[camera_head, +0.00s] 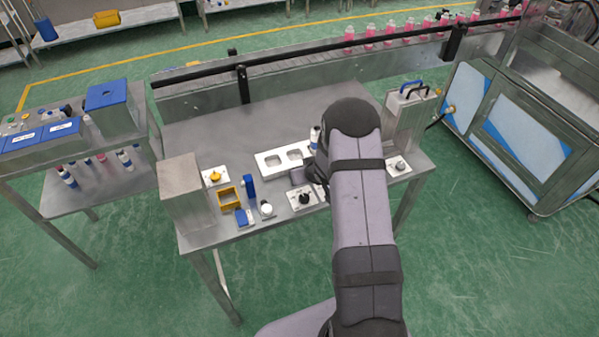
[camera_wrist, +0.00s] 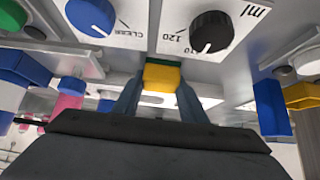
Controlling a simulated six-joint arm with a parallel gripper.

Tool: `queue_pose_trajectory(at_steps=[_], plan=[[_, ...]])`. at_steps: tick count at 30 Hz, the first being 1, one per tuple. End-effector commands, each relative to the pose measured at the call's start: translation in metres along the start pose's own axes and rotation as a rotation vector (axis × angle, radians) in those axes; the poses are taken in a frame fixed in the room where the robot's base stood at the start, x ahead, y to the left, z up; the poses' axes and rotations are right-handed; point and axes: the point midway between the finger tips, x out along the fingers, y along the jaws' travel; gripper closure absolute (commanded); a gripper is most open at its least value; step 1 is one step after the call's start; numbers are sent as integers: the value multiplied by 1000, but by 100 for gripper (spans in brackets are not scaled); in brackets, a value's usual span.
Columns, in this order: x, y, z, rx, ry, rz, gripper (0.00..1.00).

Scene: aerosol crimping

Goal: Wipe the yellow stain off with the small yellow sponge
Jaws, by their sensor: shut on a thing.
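My gripper (camera_wrist: 160,88) is shut on the small yellow sponge (camera_wrist: 162,77), which has a green layer along its upper edge in the wrist view. The sponge sits between both fingers, close to a white panel with a black dial (camera_wrist: 211,32). I cannot tell whether the sponge touches a surface. In the head view my arm hides the sponge and most of the gripper, near the white plate with cut-outs (camera_head: 264,169). I cannot make out the yellow stain in either view.
Around the gripper on the steel table (camera_head: 195,135) are a black-dial panel (camera_head: 304,198), a yellow open box (camera_head: 228,198), a blue upright block (camera_head: 249,187) and a yellow-knob panel (camera_head: 215,176). A metal box (camera_head: 185,190) stands at the left. The table's back left is clear.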

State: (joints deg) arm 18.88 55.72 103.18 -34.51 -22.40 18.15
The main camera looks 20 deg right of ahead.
Motion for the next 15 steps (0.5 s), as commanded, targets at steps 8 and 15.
queue_pose_trajectory(at_steps=[8, 15], plan=[[-2, 21, 0, 4, -6, 4, 82], [-1, 25, 1, 1, -4, 2, 82]])
